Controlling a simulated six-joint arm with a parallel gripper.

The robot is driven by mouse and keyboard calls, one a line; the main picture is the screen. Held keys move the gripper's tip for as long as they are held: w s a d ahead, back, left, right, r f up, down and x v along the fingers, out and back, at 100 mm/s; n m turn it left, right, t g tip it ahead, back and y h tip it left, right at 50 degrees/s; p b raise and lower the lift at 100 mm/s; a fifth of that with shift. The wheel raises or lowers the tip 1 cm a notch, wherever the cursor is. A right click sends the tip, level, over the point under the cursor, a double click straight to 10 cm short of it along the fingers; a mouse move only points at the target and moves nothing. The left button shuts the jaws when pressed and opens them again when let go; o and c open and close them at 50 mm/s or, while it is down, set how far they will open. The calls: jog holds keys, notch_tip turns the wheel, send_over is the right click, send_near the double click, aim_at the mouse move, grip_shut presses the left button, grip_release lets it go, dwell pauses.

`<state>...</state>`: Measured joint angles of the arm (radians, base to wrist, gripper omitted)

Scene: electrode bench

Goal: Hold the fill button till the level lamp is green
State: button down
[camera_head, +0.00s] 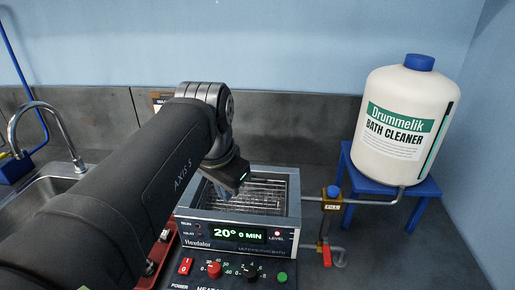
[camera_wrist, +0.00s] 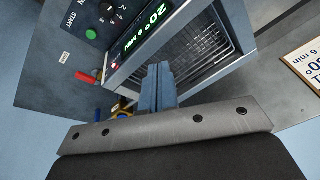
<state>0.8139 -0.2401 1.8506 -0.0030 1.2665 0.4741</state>
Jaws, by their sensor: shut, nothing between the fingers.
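The blue fill button (camera_head: 333,191) sits on top of a brass valve, above a label reading FILL, to the right of the ultrasonic bath (camera_head: 294,205). The level lamp (camera_head: 277,233) is a small pale dot on the bath's front panel, not green. My gripper (camera_head: 224,190) is shut and empty, over the left part of the bath's basket, well left of the fill button. In the wrist view my shut fingers (camera_wrist: 158,82) point over the bath. Part of the blue and yellow valve (camera_wrist: 122,106) shows there beside my gripper mount, which hides the rest.
A white cleaner jug (camera_head: 405,125) stands on a blue stand (camera_head: 418,190), with a pipe running to the valve. A red-handled tap (camera_head: 325,253) is below the valve. Knobs and a green button (camera_head: 281,277) are in front. A sink (camera_head: 50,180) is left.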

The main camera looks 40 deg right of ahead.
jog(key=s+d+r+m+g+y, duration=0.1)
jog(key=d+r+m, duration=0.2)
jog(key=d, duration=0.4)
jog(key=s+d+r+m, duration=0.1)
jog(key=d+r+m, duration=0.2)
jog(key=d, duration=0.4)
notch_tip(320, 180, up, 2)
jog(key=m+g+y, duration=0.1)
jog(key=m, duration=0.5)
send_over(334, 189)
jog(key=shift+r, duration=0.15)
notch_tip(334, 189, down, 14)
